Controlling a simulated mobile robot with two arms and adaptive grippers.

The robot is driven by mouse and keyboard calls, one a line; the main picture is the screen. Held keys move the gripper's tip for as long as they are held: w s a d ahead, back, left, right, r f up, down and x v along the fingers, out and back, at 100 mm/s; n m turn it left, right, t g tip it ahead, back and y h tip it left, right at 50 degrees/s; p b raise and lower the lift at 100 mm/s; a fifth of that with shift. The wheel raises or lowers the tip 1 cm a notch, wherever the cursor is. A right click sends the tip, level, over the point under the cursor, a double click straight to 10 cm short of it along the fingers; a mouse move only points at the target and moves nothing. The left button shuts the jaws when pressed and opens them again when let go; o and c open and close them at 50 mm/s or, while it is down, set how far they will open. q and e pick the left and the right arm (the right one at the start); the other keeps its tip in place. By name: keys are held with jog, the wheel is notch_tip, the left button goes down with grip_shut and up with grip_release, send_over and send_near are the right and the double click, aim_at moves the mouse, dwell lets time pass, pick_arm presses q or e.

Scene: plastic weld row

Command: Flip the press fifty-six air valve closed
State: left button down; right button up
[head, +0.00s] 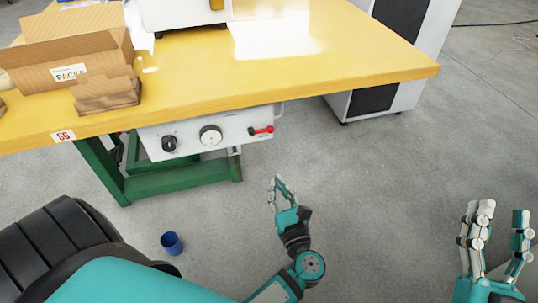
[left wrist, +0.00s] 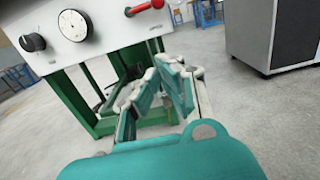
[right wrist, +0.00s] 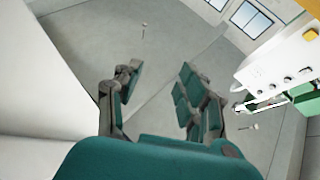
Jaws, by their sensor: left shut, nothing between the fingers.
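The red-handled air valve (head: 262,130) sits at the right end of a white control panel (head: 225,127) under the yellow table's front edge. Its handle lies roughly sideways along the panel. It also shows at the top of the left wrist view (left wrist: 146,7). A label reading 56 (head: 63,136) is on the table edge. My left gripper (head: 279,182) is shut and empty, below and slightly right of the valve, apart from it. My right gripper (head: 503,208) is open and empty, far to the right of the valve.
The panel has a black knob (head: 169,143) and a round dial (head: 210,135). A green frame (head: 180,178) stands below. Cardboard boxes (head: 70,50) sit on the yellow table (head: 330,50). A blue cup (head: 171,243) stands on the floor. The floor around my left gripper is clear.

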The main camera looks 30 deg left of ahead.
aim_at(261, 130)
pick_arm(q)
jog(key=w+a+r, duration=0.1)
jog(key=w+a, duration=0.1)
jog(key=w+a+r, duration=0.1)
jog(key=w+a, duration=0.1)
jog(key=a, duration=0.1)
jog(key=w+a+r, duration=0.1)
jog(key=w+a, duration=0.1)
jog(key=a, duration=0.1)
jog(key=shift+w+r+b, duration=0.25)
jog(key=shift+w+b, duration=0.05)
jog(key=shift+w, duration=0.1)
jog(key=shift+r, duration=0.4)
pick_arm(e)
jog(key=shift+s+r+t+y, duration=0.3)
jog(key=shift+s+r+t, duration=0.45)
jog(key=shift+r+t, duration=0.2)
pick_arm(q)
jog(key=shift+s, duration=0.1)
pick_arm(e)
jog(key=shift+d+r, duration=0.1)
